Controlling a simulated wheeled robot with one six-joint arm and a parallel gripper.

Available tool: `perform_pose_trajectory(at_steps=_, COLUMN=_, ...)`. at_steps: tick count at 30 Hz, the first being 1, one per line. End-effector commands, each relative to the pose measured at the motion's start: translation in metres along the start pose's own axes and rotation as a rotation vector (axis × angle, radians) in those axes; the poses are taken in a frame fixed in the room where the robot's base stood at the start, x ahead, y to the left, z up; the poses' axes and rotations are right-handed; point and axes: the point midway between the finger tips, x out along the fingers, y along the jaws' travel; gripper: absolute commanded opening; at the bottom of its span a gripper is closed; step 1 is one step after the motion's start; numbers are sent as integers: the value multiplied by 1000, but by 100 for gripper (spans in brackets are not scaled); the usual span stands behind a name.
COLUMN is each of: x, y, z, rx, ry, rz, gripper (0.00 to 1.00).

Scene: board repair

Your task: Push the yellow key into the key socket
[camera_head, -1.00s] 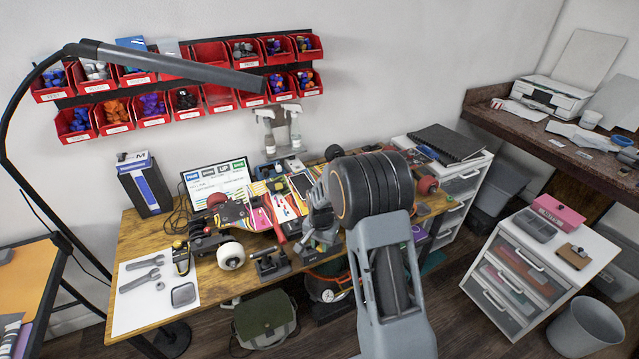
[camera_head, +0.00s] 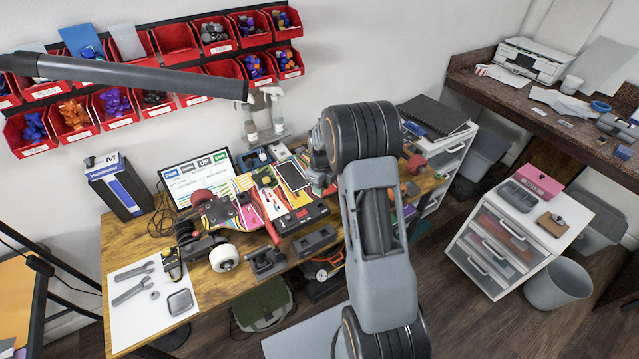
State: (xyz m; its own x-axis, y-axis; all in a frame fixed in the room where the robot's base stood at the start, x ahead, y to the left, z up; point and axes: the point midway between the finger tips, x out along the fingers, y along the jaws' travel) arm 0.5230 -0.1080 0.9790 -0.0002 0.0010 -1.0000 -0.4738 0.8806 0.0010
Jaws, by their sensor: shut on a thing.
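My gripper (camera_head: 319,183) is mostly hidden behind my arm's dark wrist joint, above the right part of the workbench. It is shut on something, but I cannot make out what. I cannot pick out the yellow key for sure. I cannot tell for sure which part is the key socket. A black box with small red parts (camera_head: 301,217) stands by the front of the bench, below and left of my gripper, and apart from it in the picture. The colourful skateboard (camera_head: 246,211) lies upside down to the left, wheels up.
The workbench (camera_head: 143,235) carries a white sheet with wrenches (camera_head: 132,286), a lit screen (camera_head: 198,172) and grey blocks (camera_head: 314,241) at the front edge. Red bins (camera_head: 124,110) hang behind. A lamp arm (camera_head: 140,77) crosses the upper left. A drawer unit (camera_head: 510,240) stands right.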

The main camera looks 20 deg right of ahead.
Motion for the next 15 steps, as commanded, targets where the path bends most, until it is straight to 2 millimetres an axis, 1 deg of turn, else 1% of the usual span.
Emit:
perform_pose_trajectory(at_steps=8, x=17, y=0, z=0, rx=-1, ry=0, rz=0, gripper=0)
perform_pose_trajectory(at_steps=15, x=36, y=1, z=1, rx=-4, ry=0, rz=0, gripper=0)
